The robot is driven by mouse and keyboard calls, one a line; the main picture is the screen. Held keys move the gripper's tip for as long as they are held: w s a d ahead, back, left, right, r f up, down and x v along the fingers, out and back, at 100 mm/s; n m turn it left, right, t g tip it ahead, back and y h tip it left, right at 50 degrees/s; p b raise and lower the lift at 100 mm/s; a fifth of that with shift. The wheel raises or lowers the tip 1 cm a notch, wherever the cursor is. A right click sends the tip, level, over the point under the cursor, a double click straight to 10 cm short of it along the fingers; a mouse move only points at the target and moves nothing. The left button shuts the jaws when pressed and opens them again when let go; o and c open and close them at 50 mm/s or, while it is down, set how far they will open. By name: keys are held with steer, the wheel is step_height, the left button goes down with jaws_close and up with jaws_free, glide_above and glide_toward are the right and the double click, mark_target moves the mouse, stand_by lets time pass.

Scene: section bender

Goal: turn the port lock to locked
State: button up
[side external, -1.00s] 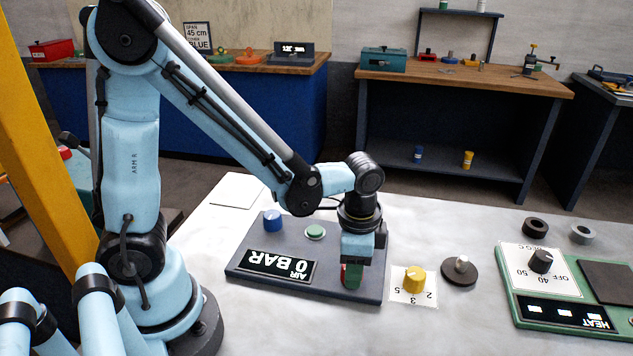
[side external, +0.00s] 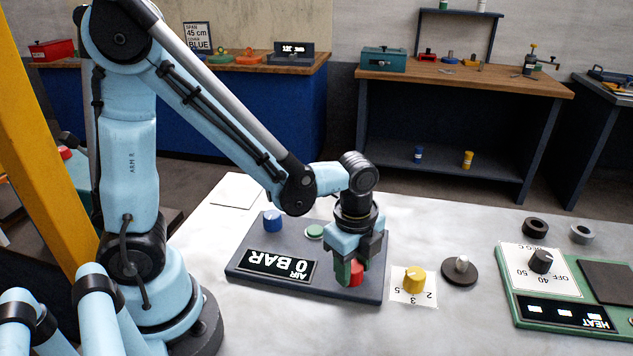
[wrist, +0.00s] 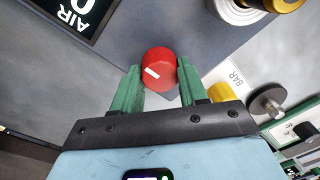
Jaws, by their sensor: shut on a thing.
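A red round knob (side external: 355,279), which I take as the port lock, stands at the right end of the dark grey air panel (side external: 322,284). In the wrist view the red knob (wrist: 158,66) shows a white mark on its top. My gripper (side external: 350,272) points down over it and is shut on it, with one green finger on each side. In the wrist view the fingertips (wrist: 158,78) flank the knob. The panel's display (side external: 278,265) reads AIR 0 BAR. No locked or unlocked label can be made out.
A blue knob (side external: 272,221) and a green button (side external: 315,232) are on the panel behind. A yellow knob (side external: 414,280) on a white scale card stands close to the right, then a black disc with a metal knob (side external: 460,269). A green heat unit (side external: 570,315) is farther right.

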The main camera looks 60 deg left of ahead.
steer(key=shift+m, duration=0.3)
steer(key=o, duration=1.1)
steer(key=shift+c, duration=0.2)
step_height(320, 180, up, 12)
steer(key=shift+s, duration=0.3)
steer(key=s+a+n+t, duration=0.1)
steer(key=a+n+t, duration=0.5)
steer(key=n, duration=1.1)
steer(key=shift+s+f+t, duration=0.2)
steer(key=shift+t, duration=0.1)
